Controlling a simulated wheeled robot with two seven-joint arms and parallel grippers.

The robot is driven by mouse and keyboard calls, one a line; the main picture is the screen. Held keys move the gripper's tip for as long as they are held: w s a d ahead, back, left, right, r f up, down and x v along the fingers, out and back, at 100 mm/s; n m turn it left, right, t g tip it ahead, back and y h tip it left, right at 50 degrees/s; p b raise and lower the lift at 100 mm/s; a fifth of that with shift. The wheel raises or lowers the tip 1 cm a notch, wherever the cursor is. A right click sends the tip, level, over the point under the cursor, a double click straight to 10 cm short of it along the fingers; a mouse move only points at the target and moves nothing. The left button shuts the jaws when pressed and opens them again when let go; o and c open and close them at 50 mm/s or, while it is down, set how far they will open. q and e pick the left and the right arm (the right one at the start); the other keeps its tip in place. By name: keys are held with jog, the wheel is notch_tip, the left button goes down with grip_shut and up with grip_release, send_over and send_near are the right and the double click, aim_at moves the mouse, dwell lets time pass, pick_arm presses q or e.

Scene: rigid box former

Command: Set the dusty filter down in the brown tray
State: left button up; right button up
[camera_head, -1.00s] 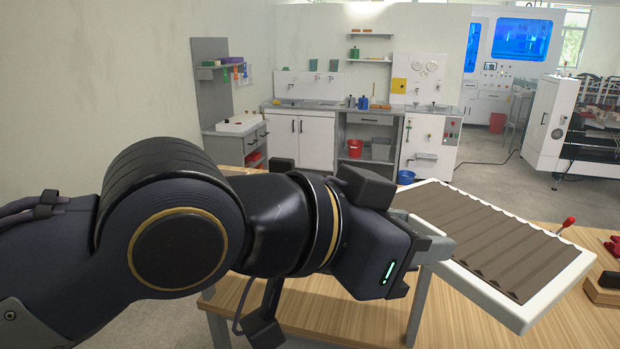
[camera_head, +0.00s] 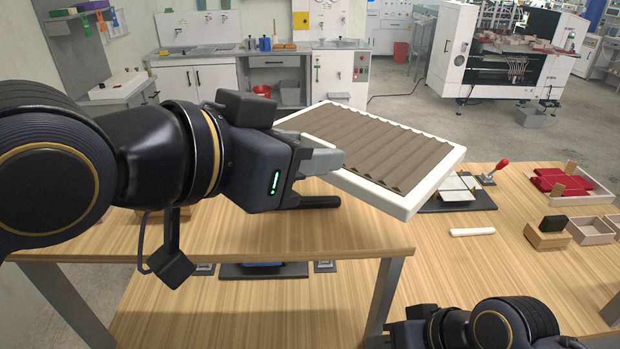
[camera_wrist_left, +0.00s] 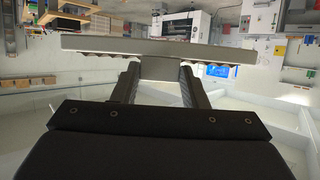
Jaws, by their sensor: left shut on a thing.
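The dusty filter (camera_head: 375,145) is a white-framed panel with grey-brown pleats. My left gripper (camera_head: 328,158) is shut on its near left edge and holds it raised and slightly tilted above the table, pleats up. In the left wrist view the filter (camera_wrist_left: 160,48) shows edge-on across the fingertips (camera_wrist_left: 160,70). I cannot pick out a brown tray for certain; the filter and arm hide part of the table. My right arm (camera_head: 490,325) shows at the bottom right, with its fingers outside the picture.
The wooden table (camera_head: 480,270) carries a dark fixture (camera_head: 455,197) with a red-knobbed clamp (camera_head: 493,170), a white bar (camera_head: 472,232), a small open box (camera_head: 590,230), a wooden block with a black top (camera_head: 548,234) and a tray of red parts (camera_head: 590,195). A dark bar (camera_head: 318,202) lies below the gripper.

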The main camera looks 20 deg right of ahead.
pick_arm(q)
jog(key=w+d+f, duration=0.1)
jog(key=w+d, duration=0.1)
jog(key=w+d+f+p, duration=0.1)
jog(key=w, duration=0.1)
jog(key=w+d+f+p, duration=0.1)
jog(key=w+d, duration=0.1)
jog(key=shift+w+d+f, duration=0.35)
jog(key=shift+f, duration=0.05)
send_over(339, 197)
jog(key=f, duration=0.5)
jog(key=shift+s+a+p, duration=0.2)
jog(key=shift+a+p, duration=0.05)
jog(key=shift+p, duration=0.1)
jog(key=shift+w+d+f, duration=0.1)
jog(key=shift+f, duration=0.85)
jog(key=shift+w+d+f, duration=0.1)
jog(key=shift+f, duration=0.85)
jog(key=shift+f, duration=0.15)
jog(key=o, duration=1)
